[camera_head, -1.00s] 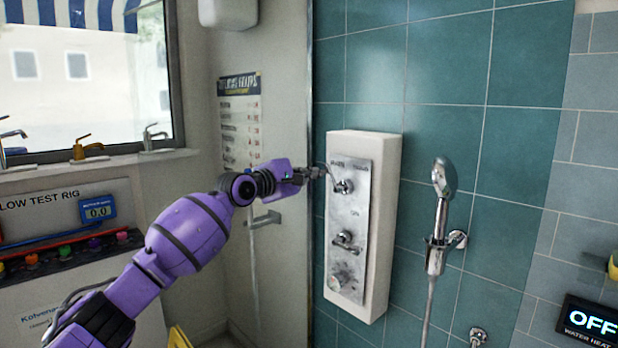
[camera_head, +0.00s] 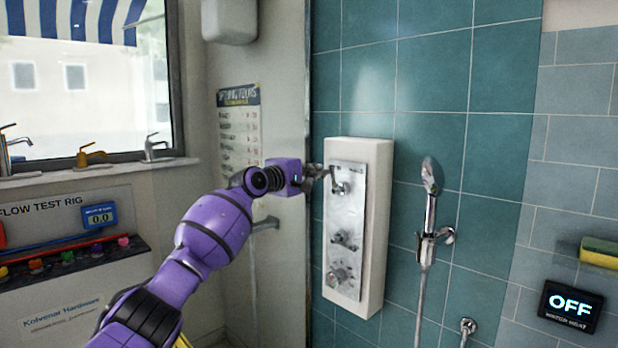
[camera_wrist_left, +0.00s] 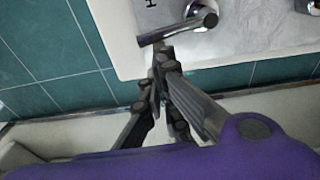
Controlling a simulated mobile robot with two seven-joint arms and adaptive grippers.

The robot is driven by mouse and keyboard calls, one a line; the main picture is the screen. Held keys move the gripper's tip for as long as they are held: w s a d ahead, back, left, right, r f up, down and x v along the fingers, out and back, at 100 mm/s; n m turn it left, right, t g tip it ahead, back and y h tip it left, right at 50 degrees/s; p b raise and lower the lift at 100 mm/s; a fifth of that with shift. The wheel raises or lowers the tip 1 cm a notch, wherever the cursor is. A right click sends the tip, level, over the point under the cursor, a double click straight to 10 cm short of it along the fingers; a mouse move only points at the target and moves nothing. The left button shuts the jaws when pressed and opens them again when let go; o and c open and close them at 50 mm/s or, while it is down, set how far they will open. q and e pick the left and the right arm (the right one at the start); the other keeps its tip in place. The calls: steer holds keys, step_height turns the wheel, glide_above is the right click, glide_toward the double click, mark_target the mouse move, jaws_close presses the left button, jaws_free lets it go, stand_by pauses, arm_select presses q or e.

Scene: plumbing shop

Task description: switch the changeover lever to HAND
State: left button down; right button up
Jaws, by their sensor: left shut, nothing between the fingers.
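A white shower unit (camera_head: 377,215) with a metal control plate (camera_head: 341,215) stands against the teal tiled wall. The changeover lever (camera_head: 342,187) is the chrome handle at the plate's top; it points up and left. In the left wrist view the lever (camera_wrist_left: 180,30) has its free end by the fingertips. My left gripper (camera_head: 316,173) is at the plate's upper left edge, shut and empty. In that wrist view the gripper (camera_wrist_left: 162,55) is close to the lever's end; I cannot tell whether they touch. The plate's lettering is too blurred to read. My right gripper is out of view.
Below the lever are a middle knob (camera_head: 345,240) and a lower knob (camera_head: 341,276). A hand shower (camera_head: 430,200) hangs to the right. A display (camera_head: 570,306) reads OFF. A wall poster (camera_head: 239,130) and a wall handle (camera_head: 264,223) are left of the unit.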

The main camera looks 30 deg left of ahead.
mark_target(331, 164)
arm_select(q)
steer(key=shift+s+d+r+m+t+h+p, duration=0.2)
steer(key=shift+d+m, duration=0.5)
steer(key=shift+m, duration=0.55)
steer(key=shift+s+d+r+m+p, duration=0.15)
steer(key=shift+d+r+m, duration=0.2)
steer(key=shift+d+m, duration=0.65)
steer(key=shift+s+d+r+m+t+h+p, duration=0.15)
steer(key=shift+d+r+m, duration=0.2)
steer(key=shift+m, duration=1.2)
steer(key=shift+f, duration=0.1)
